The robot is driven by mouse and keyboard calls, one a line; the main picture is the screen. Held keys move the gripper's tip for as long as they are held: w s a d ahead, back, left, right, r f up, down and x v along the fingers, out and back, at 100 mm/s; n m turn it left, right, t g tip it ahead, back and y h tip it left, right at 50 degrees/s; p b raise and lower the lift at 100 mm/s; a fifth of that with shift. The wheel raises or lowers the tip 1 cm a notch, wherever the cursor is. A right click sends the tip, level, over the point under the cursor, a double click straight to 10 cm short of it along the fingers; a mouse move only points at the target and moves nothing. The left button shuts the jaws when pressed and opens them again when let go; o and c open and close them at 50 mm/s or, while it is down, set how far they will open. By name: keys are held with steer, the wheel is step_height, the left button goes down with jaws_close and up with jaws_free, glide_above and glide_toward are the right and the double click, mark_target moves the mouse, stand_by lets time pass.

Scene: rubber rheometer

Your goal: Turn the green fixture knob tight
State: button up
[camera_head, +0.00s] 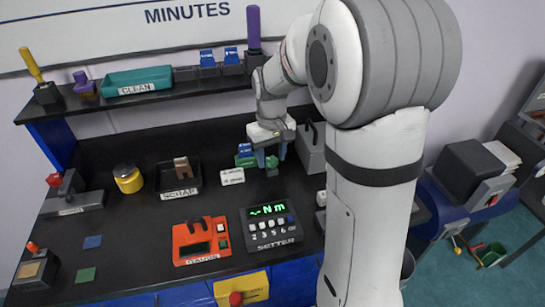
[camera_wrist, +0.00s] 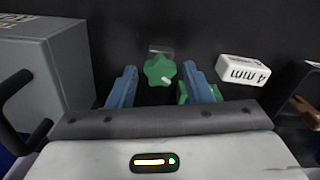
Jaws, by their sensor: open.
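The green fixture knob (camera_wrist: 160,70) is a lobed green knob with a white mark on its top. In the wrist view it lies between and just beyond the tips of the two blue fingers of my gripper (camera_wrist: 160,76). The fingers are apart and nothing is held. In the head view my gripper (camera_head: 266,160) is over the back middle of the bench, and the green fixture (camera_head: 245,161) shows beside it, partly hidden. Another green part (camera_wrist: 183,92) shows behind the right finger in the wrist view.
A white "4 mm" block (camera_wrist: 243,70) lies right of the knob. A grey box with a black handle (camera_wrist: 45,75) stands close on the left; it is the grey box (camera_head: 312,150) in the head view. The setter (camera_head: 271,226) and orange device (camera_head: 201,240) stand nearer the front.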

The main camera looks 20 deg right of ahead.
steer(key=n, duration=0.4)
steer(key=shift+n, duration=0.4)
steer(key=n, duration=0.4)
steer(key=shift+n, duration=0.3)
steer(key=shift+c, duration=0.5)
steer(key=c, duration=0.7)
steer(key=m, duration=0.4)
steer(key=shift+m, duration=0.3)
steer(key=shift+c, duration=0.2)
steer(key=m, duration=0.4)
steer(key=shift+m, duration=0.3)
